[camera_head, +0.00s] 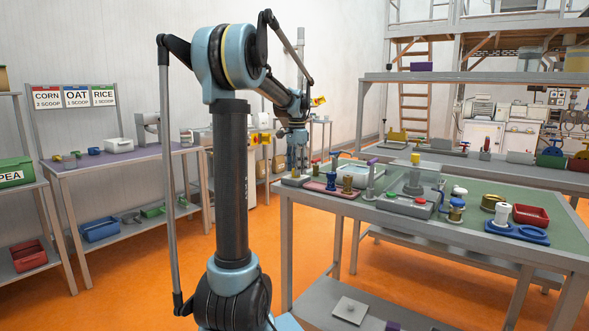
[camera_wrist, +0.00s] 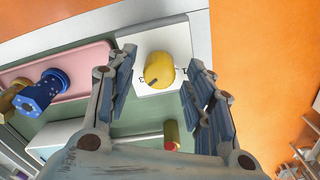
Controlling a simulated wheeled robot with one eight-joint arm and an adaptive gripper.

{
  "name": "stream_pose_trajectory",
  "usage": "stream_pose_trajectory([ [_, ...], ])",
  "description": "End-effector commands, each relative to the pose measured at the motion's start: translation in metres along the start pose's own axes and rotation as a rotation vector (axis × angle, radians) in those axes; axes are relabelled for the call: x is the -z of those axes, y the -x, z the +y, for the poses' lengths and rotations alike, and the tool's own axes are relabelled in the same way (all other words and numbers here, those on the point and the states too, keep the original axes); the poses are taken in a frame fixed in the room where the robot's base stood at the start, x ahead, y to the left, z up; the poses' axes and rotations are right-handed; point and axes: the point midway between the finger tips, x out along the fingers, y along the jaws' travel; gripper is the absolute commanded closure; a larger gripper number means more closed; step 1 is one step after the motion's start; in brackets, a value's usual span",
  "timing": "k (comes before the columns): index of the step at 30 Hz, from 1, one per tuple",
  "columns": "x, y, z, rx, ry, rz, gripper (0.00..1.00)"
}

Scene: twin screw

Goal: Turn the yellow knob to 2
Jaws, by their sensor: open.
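The yellow knob (camera_wrist: 159,70) sits on a white square plate (camera_wrist: 178,40) in the wrist view. I see gaps on both sides and cannot tell the height above the plate. In the head view my gripper (camera_head: 297,157) points down over the left end of the green-topped table (camera_head: 470,181).
In the wrist view, a pink tray (camera_wrist: 85,62) with a blue part (camera_wrist: 43,90) lies left of the plate. A red-ended cylinder (camera_wrist: 171,135) is below the knob. Orange floor (camera_wrist: 265,40) shows beyond the table edge at right. Several fixtures crowd the table.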

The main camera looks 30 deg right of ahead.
Motion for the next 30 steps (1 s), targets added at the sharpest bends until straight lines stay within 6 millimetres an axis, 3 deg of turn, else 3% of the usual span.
stream_pose_trajectory([
  [1,0.0,0.0001,0.0,0.0,0.0,0.0,0.52],
  [7,0.0,0.0002,-0.0001,0.0,0.0,0.0,0.96],
  [20,0.0,0.0006,-0.0011,0.002,0.058,0.0,0.96],
  [30,-0.0002,0.0008,-0.0021,0.003,0.308,0.001,0.96],
])
